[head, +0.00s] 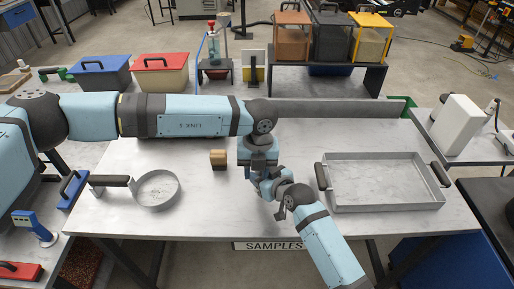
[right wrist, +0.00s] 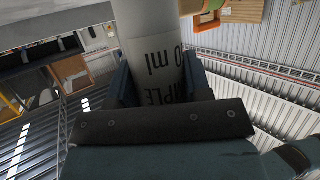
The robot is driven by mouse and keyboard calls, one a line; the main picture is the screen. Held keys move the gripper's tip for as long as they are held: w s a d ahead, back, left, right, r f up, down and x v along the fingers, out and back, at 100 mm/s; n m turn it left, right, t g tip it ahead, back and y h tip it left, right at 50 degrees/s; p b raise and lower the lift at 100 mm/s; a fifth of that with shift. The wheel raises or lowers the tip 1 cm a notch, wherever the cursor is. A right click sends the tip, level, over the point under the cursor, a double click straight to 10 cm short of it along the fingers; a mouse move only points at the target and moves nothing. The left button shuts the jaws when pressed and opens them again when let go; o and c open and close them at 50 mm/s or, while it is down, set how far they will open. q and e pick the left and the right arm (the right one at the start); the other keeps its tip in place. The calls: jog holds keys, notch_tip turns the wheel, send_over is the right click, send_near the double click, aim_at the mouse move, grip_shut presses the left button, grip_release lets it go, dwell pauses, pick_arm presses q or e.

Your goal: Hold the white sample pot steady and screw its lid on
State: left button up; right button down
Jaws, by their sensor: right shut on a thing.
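The white sample pot (right wrist: 155,60) stands out in the right wrist view, with dark lettering on its side, between the two fingers of my right gripper (right wrist: 160,88). The right gripper is shut on it. In the head view my right gripper (head: 263,181) meets my left gripper (head: 259,166) over the middle of the table, the left one coming from above. The pot is hidden there behind the grippers. I cannot make out the lid in either view, nor whether the left fingers are open or shut.
On the pale table (head: 120,160) a small wooden block (head: 218,159) sits left of the grippers. A round pan (head: 157,188) lies farther left. A grey metal tray (head: 385,208) with dark handles is at the right. Bare table lies between these things.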

pick_arm(q)
jog(key=w+r+n, duration=0.1)
jog(key=w+r, duration=0.1)
jog(key=w+r+n+t, duration=0.1)
jog(key=r, duration=0.1)
jog(key=shift+w+d+n+h, duration=0.15)
jog(key=shift+w+n+h, duration=0.15)
jog(key=shift+w+n, duration=0.1)
pick_arm(e)
jog(key=shift+n+g, duration=0.3)
jog(key=shift+g, duration=0.2)
jog(key=s+a+f, duration=0.2)
jog(key=f, duration=0.1)
jog(key=shift+s, duration=0.3)
jog(key=shift+r, duration=0.2)
pick_arm(q)
jog(key=shift+s+r+n, duration=0.15)
jog(key=shift+n, duration=0.8)
jog(key=shift+s+r+n, duration=0.15)
jog(key=shift+n, duration=0.75)
jog(key=shift+s+r+n, duration=0.15)
jog(key=shift+n, duration=0.8)
pick_arm(e)
jog(key=shift+w+d+r, duration=0.15)
jog(key=shift+w+d, duration=0.05)
pick_arm(q)
jog(key=shift+f, duration=0.15)
notch_tip(320, 180, down, 8)
jog(key=c, duration=0.9)
jog(key=o, duration=1.1)
